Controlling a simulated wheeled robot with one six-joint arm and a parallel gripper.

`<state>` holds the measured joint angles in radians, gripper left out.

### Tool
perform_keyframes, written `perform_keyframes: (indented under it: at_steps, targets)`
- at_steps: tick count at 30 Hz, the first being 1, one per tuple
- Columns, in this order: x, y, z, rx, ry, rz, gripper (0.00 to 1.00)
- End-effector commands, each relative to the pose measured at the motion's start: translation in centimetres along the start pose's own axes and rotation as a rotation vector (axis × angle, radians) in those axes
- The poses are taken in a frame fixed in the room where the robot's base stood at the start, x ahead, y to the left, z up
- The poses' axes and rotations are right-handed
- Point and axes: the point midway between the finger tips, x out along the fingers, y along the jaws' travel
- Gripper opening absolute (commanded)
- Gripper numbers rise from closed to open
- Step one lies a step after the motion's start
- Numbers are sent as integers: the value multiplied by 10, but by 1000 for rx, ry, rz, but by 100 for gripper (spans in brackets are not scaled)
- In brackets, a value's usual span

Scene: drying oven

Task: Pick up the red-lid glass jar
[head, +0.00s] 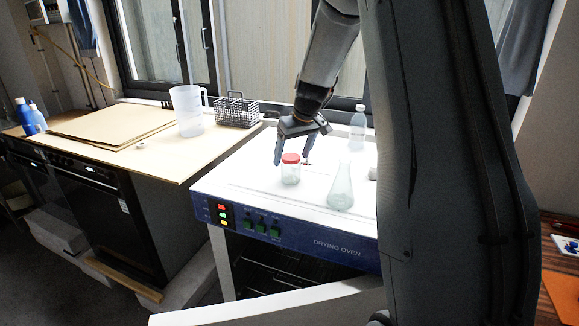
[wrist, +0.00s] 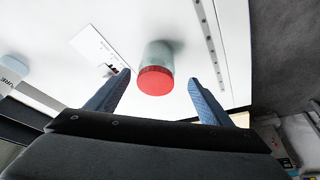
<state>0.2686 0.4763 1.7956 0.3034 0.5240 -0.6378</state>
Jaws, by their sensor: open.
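The glass jar with a red lid (head: 290,172) stands upright on the white top of the drying oven (head: 228,183), near its front edge. In the wrist view the jar (wrist: 156,78) shows between and just beyond the two fingertips, its red lid toward me. My gripper (head: 292,158) is open and empty, coming down from behind the jar. In the head view one finger shows left of the jar and the other behind it to the right. In the wrist view the open gripper (wrist: 160,84) has a finger on each side, with gaps to the jar.
A conical glass flask (head: 341,188) stands close to the right of the jar. A clear bottle (head: 358,128) stands farther back. The oven door (head: 270,308) is open below. A wooden-topped bench (head: 160,158) at left holds a white jug (head: 188,112) and a wire basket (head: 236,112).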

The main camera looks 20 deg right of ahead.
Motion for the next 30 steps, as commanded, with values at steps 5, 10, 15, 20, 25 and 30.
perform_keyframes:
  at_steps: [5, 10, 15, 20, 25, 30]
  targets:
    - [14, 1, 2, 1, -3, -1, 74]
    - [32, 4, 4, 1, -5, -1, 74]
    - [51, 5, 5, 1, -3, -1, 74]
    - [60, 6, 4, 1, -2, 0, 74]
    - [61, 6, 4, 1, -1, 0, 74]
    - [61, 6, 4, 1, -1, 0, 55]
